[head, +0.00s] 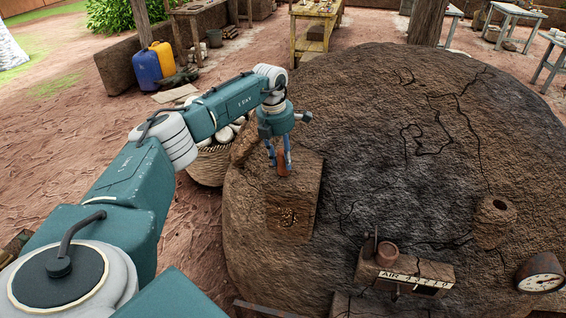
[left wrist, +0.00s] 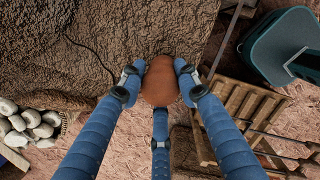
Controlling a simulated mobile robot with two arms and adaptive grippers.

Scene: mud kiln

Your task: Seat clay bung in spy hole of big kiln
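The big kiln (head: 380,130) is a large cracked mud dome filling the right of the head view. A clay bung (head: 284,163), reddish brown, is between the blue fingers of my left gripper (head: 279,158). It also shows in the left wrist view (left wrist: 159,84), with fingers against both sides and a third below. The bung is just above a mud block (head: 303,190) on the kiln's left side; I cannot tell whether they touch. A short mud stub with a dark round opening (head: 497,205), apparently the spy hole, is far to the right. My right gripper is not in view.
A round gauge (head: 541,273) is at right. A basket (head: 208,168) of pale lumps stands behind my left arm. Tables and jugs are farther back.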

